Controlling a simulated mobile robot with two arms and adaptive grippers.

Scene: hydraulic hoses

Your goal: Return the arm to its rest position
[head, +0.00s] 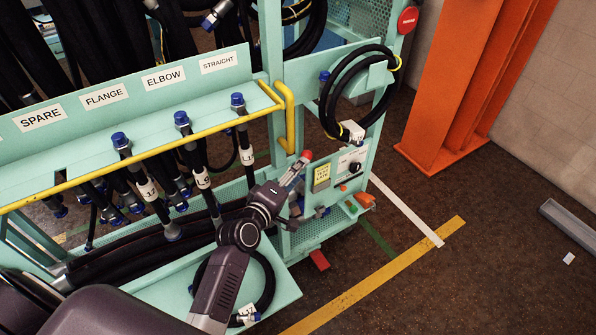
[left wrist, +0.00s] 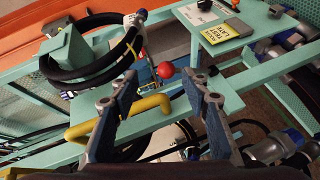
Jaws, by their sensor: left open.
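My left arm reaches up from the bottom of the head view, and its left gripper (head: 294,178) is beside the small control panel (head: 349,164) at the rack's right end. In the left wrist view the gripper (left wrist: 158,84) is open, with its two blue-padded fingers apart and nothing held between them. A red ball-shaped knob (left wrist: 166,71) shows just beyond the fingertips; whether a finger touches it I cannot tell. The knob (head: 306,155) also shows at the gripper's tip in the head view. My right gripper is not in view.
The teal rack (head: 130,95) holds several black hoses under SPARE, FLANGE, ELBOW and STRAIGHT labels. A yellow rail (head: 150,151) runs along it. A coiled hose (head: 335,95) hangs above the panel. An orange column (head: 470,80) stands right; the floor at lower right is mostly clear.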

